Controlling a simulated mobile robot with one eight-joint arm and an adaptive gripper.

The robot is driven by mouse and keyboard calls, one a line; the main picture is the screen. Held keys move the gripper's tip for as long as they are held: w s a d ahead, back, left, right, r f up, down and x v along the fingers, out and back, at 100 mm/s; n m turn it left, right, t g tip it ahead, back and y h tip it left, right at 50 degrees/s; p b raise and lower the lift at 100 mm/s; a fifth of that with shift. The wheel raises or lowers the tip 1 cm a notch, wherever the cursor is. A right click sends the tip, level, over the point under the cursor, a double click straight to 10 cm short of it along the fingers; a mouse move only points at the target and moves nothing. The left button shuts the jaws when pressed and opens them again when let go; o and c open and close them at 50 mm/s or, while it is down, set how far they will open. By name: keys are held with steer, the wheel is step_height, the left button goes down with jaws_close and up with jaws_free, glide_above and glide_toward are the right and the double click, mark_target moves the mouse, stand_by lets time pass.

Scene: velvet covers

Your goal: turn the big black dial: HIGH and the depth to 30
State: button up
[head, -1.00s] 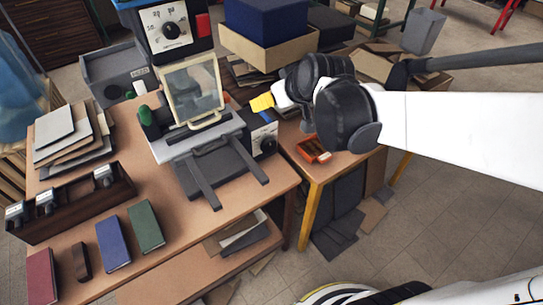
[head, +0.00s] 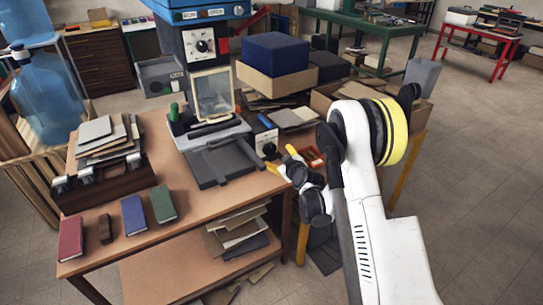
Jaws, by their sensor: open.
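A black dial (head: 202,46) sits on a white scale panel on the front of the blue-topped machine (head: 205,12) at the back. Its pointer setting and the scale's marks are too small to read. A second black knob (head: 270,151) is on the side box (head: 263,130) right of the press at the table's right edge. My gripper (head: 281,160) has yellow fingertips, is open and empty, and is close to this second knob. I cannot tell whether it touches the knob. No HIGH label is legible.
A grey press with a clear screen (head: 212,92) stands on the wooden table. Blue (head: 133,215), green (head: 163,203) and red (head: 71,238) books lie at the front. An orange tray (head: 312,158) and a dark blue box (head: 275,53) are right of the press.

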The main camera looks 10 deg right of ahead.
mark_target(271, 150)
steer(key=b+x, duration=0.3)
steer(key=x, duration=0.6)
steer(key=shift+w+f, duration=0.1)
steer(key=shift+f, duration=0.05)
steer(key=shift+w, duration=0.35)
steer(key=shift+c, duration=0.2)
steer(key=c, duration=1.1)
